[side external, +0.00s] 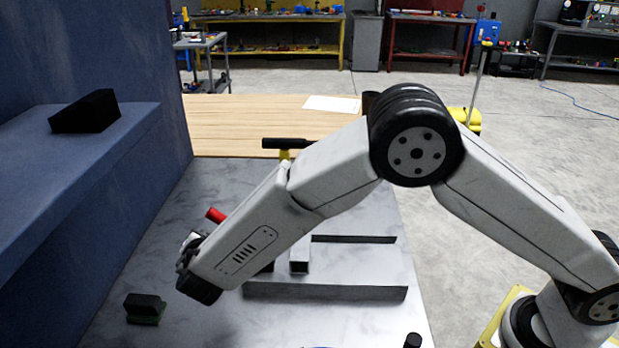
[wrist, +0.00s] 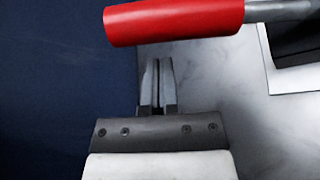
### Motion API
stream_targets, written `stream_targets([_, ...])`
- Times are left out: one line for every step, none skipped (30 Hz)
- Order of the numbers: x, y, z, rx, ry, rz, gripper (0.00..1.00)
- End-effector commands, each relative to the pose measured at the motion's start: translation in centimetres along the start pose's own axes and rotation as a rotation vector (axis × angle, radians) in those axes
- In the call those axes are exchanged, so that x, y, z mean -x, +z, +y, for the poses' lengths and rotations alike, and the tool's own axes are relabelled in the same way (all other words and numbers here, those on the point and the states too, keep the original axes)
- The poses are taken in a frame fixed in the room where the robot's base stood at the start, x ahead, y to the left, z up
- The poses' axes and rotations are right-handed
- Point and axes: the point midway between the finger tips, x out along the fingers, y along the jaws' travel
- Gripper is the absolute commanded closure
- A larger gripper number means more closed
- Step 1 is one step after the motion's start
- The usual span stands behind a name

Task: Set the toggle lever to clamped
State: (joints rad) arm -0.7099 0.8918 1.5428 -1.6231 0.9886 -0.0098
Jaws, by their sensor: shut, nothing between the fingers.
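The toggle lever has a red grip (wrist: 175,21), which lies across the top of the wrist view, with a grey metal rod (wrist: 283,9) running off to the right. In the side view the red grip (side external: 215,215) shows just behind my forearm; the rest of the lever is mostly hidden by my arm. My gripper (wrist: 158,62) is shut and empty. Its fingertips point at the red grip and appear just short of it or under it; I cannot tell whether they touch. In the side view my gripper's fingers are hidden.
A blue wall with a ledge (side external: 80,130) stands at the left, with a black block (side external: 86,111) on it. A small dark block (side external: 144,307) lies on the marbled table (side external: 200,330). A metal tray-like fixture (side external: 325,291) and a black-handled yellow part (side external: 284,144) are nearby.

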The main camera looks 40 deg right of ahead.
Motion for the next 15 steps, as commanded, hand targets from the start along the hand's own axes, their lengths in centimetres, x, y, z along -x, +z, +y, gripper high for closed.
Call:
stream_targets([0.2, 0.4, 0.1, -0.001, 0.001, 0.0, 1.0])
stream_targets([0.2, 0.6, 0.0, -0.001, 0.0, 0.0, 1.0])
stream_targets([0.3, 1.0, 0.1, -0.001, 0.001, 0.0, 1.0])
stream_targets([0.4, 1.2, 0.1, -0.002, 0.001, 0.0, 1.0])
stream_targets([0.5, 1.3, 0.1, -0.001, 0.001, 0.0, 1.0])
stream_targets([0.6, 1.6, 0.0, -0.001, 0.0, 0.0, 1.0])
stream_targets([0.6, 1.7, 0.0, -0.001, 0.001, 0.0, 1.0])
stream_targets([0.7, 1.9, 0.1, -0.001, 0.001, 0.0, 1.0])
stream_targets([0.7, 2.0, 0.1, -0.001, 0.001, 0.0, 1.0])
stream_targets([0.8, 2.1, 0.0, -0.001, 0.001, 0.001, 1.0])
stream_targets([0.8, 2.2, 0.0, -0.001, 0.0, 0.001, 1.0])
stream_targets([0.8, 2.2, 0.0, 0.0, 0.0, 0.001, 1.0])
stream_targets([0.8, 2.3, 0.0, 0.0, 0.0, 0.001, 1.0])
stream_targets([0.8, 2.3, 0.0, 0.0, 0.0, 0.001, 1.0])
stream_targets([0.8, 2.3, 0.0, 0.0, 0.0, 0.001, 1.0])
